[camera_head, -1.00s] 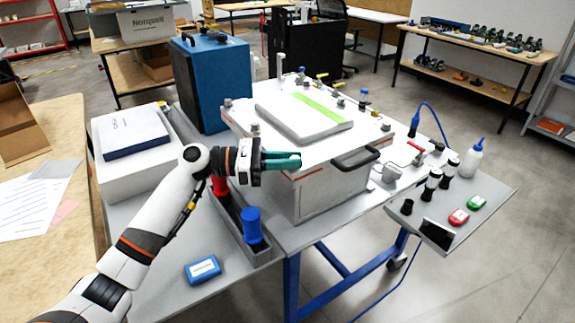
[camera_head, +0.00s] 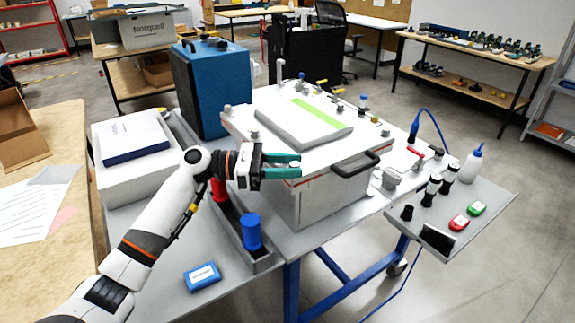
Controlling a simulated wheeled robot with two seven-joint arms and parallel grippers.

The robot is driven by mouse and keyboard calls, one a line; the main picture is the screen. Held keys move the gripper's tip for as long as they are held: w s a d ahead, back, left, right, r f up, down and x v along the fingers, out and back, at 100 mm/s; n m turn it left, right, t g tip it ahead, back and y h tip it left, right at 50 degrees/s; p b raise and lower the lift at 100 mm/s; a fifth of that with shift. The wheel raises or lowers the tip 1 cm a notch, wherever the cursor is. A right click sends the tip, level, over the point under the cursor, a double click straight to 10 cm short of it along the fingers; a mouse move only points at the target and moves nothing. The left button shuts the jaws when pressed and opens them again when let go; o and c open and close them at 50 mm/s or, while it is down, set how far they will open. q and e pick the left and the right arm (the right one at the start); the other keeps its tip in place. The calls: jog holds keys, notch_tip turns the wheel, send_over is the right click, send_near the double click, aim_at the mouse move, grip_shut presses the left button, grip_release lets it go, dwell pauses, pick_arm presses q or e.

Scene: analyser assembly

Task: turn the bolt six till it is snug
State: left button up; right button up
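The analyser (camera_head: 317,198) is a pale box with a white lid and a black front handle (camera_head: 354,163). Several grey bolt heads stand around the lid, including one at the front left (camera_head: 252,137), one at the back left (camera_head: 228,109) and one at the right (camera_head: 385,130). I cannot tell which is bolt six. My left gripper (camera_head: 299,166) has teal fingers that point right, with a gap between them. It is empty, at the lid's front left edge, and hides part of that edge. My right gripper is not in view.
A blue case (camera_head: 212,88) stands behind left. A white box with a book (camera_head: 134,136) is at left. A side shelf (camera_head: 490,192) at right holds small bottles and coloured items.

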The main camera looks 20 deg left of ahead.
pick_arm(q)
jog(key=b+v, duration=0.1)
jog(key=v, duration=1.1)
jog(key=shift+b, duration=0.35)
